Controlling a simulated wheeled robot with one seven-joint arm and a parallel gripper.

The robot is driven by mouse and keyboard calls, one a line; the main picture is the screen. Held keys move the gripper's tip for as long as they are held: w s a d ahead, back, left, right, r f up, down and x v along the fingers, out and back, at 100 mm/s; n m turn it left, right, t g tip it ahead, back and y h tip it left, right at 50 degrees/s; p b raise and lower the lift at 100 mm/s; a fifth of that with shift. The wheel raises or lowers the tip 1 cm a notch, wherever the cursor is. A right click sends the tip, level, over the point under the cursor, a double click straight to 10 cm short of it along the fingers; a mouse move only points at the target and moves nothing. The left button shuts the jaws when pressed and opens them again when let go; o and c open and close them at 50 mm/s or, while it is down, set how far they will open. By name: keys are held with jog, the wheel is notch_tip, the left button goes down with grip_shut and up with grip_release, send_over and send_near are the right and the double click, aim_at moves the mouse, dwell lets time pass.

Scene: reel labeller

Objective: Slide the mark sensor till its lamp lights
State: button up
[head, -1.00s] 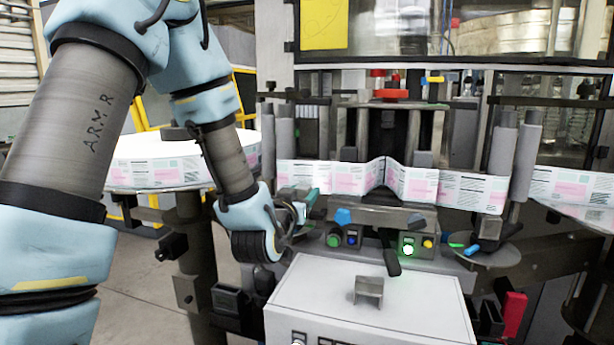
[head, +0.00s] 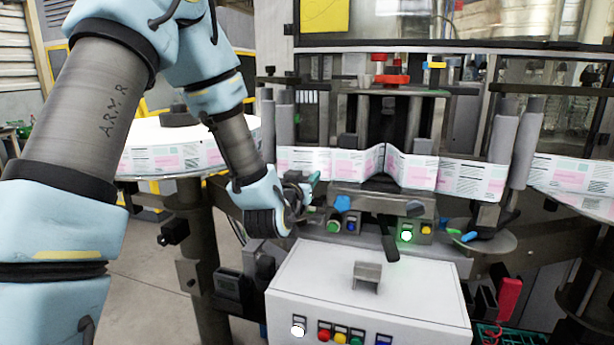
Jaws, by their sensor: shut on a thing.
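My gripper (head: 303,192) is at the left end of the label web, just in front of it. It is shut on a small teal-and-dark part (head: 314,178), which I take to be the mark sensor; the fingers and hand hide most of it. The printed label web (head: 335,161) runs behind it, with a fold near the middle. No lamp on the held part can be made out. A green lamp (head: 406,236) glows on the bracket to the right, but I cannot tell whether it belongs to the sensor.
A white control box (head: 310,290) with a grey bracket (head: 367,276) on top stands in front, below the gripper. A blue knob (head: 343,203) sits close right of the gripper. A large label reel (head: 190,156) is behind the arm. Grey rollers (head: 527,150) stand at right.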

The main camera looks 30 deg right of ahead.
grip_shut()
dwell(0.6)
dwell(0.3)
jog(key=shift+s+d+b, duration=0.25)
jog(key=shift+b, duration=0.75)
jog(key=o, duration=0.7)
grip_release()
